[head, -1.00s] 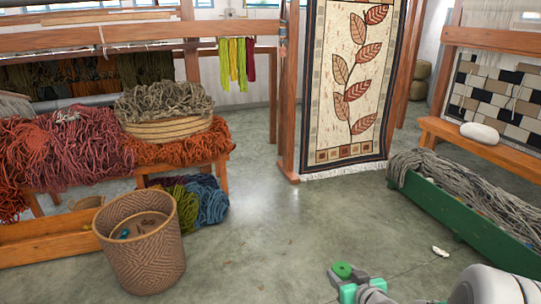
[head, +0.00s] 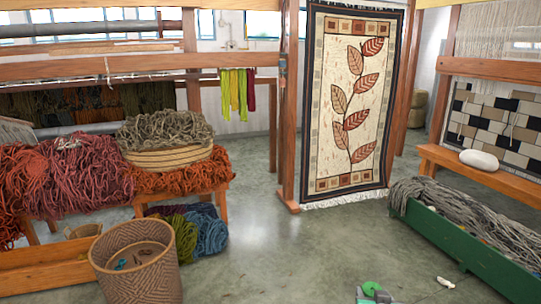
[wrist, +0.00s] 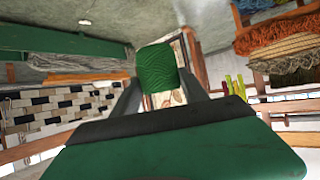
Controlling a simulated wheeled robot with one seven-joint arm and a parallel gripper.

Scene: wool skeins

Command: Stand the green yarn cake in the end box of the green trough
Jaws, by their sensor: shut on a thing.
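The green yarn cake (wrist: 157,68) is between the two fingers of my gripper (wrist: 157,88) in the wrist view, which looks upside down. In the head view the cake (head: 372,287) shows at the bottom edge, with my gripper mostly cut off below. My gripper is shut on it, held in the air. The green trough (head: 452,249) stands on the floor at the right, filled with grey yarn. Its near end runs out of the head view, and I cannot make out an end box. The trough's green side also shows in the wrist view (wrist: 60,40).
A woven basket (head: 140,272) stands at the lower left beside a low wooden box (head: 45,270). A bench (head: 225,205) bears red and orange yarn. A small white thing (head: 446,282) lies on the floor near the trough. The middle floor is clear.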

